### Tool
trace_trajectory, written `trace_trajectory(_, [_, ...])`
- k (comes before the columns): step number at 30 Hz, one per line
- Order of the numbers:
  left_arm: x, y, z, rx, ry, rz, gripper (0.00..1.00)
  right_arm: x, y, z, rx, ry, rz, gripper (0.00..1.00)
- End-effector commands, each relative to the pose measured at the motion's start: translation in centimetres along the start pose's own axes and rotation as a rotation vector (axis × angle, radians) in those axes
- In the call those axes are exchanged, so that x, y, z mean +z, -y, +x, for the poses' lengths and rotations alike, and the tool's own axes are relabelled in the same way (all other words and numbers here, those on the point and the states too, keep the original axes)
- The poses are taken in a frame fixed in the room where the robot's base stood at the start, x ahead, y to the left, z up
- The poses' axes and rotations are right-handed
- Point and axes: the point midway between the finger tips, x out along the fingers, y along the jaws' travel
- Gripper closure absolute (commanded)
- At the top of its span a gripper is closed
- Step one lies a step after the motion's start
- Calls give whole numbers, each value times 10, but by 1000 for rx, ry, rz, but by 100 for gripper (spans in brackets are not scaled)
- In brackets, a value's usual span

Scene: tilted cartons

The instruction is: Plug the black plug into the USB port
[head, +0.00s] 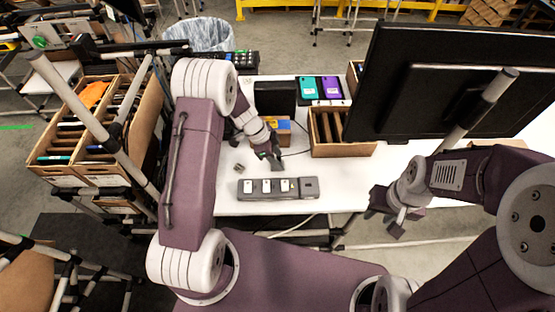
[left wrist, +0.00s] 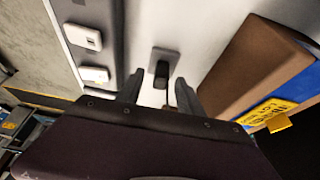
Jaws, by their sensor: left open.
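The black plug (head: 238,168) is a small dark piece on the white table. In the left wrist view the plug (left wrist: 162,66) has a dark square part and a black rounded end, beyond the fingertips. A grey strip (head: 309,188) with several white port blocks lies nearer to me; its edge shows in the left wrist view (left wrist: 106,48). Which port is the USB port I cannot tell. My left gripper (head: 272,160) is open and empty, right of the plug and apart from it. My right gripper (head: 383,222) is open and empty off the table's front edge.
A brown box with a blue and yellow label (left wrist: 258,75) stands close beside my left gripper. A wooden divided crate (head: 345,149) and a large black monitor (head: 440,80) are at the right. White table (head: 225,207) is bare around the strip.

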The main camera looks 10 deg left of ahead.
Motion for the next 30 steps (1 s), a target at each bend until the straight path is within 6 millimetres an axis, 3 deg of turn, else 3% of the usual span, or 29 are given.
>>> trace_trajectory(12, [0, 0, 7, -1, 0, 2, 56, 0, 0, 0, 0, 0, 0, 64])
trace_trajectory(17, [0, 0, 6, -1, 0, 2, 100, 0, 0, 0, 0, 0, 0, 64])
trace_trajectory(30, [-3, 1, 0, -3, 0, 2, 100, 0, 0, 1, 0, 0, 0, 64])
